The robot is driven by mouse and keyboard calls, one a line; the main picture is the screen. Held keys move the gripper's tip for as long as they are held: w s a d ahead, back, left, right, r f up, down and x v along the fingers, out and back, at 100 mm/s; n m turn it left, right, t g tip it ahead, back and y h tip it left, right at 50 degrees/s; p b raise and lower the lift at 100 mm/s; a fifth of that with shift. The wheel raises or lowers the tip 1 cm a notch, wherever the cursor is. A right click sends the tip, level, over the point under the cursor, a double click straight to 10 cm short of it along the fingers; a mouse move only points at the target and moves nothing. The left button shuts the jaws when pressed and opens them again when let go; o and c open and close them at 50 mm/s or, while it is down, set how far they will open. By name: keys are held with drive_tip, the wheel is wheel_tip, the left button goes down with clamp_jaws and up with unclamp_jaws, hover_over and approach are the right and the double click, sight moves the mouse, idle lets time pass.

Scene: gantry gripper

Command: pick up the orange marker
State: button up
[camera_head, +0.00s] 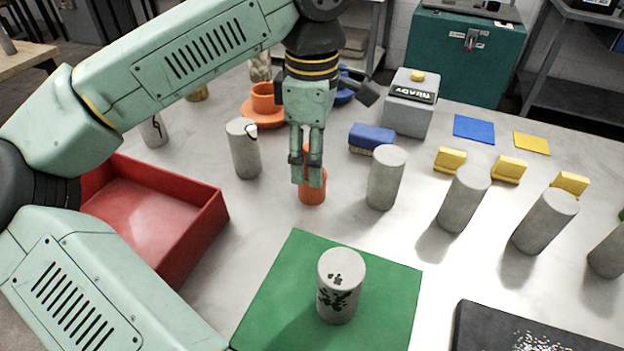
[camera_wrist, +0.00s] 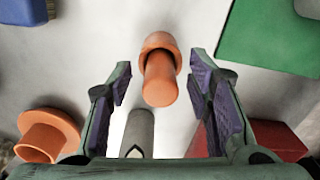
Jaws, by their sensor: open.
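The orange marker (camera_head: 313,190) stands upright on the grey table, partly hidden behind my gripper in the head view. In the wrist view the marker (camera_wrist: 160,85) is a plain orange cylinder with a wider collar at its far end. My gripper (camera_head: 306,178) points down at it. In the wrist view the marker shows in the gap between the two purple-padded fingers of my gripper (camera_wrist: 160,73), with clear space on both sides. The fingers are apart and hold nothing. How far the fingertips reach down along the marker is hard to tell.
An orange cup on a saucer (camera_head: 262,103) and a grey cylinder (camera_head: 243,150) stand left of the marker. Another grey cylinder (camera_head: 386,178) and a blue brush (camera_head: 371,137) are to the right. A red tray (camera_head: 200,225) lies left, a green mat (camera_head: 385,290) in front.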

drive_tip(key=shift+f, duration=0.1)
drive_tip(key=shift+c, duration=0.2)
clamp_jaws()
idle(0.4)
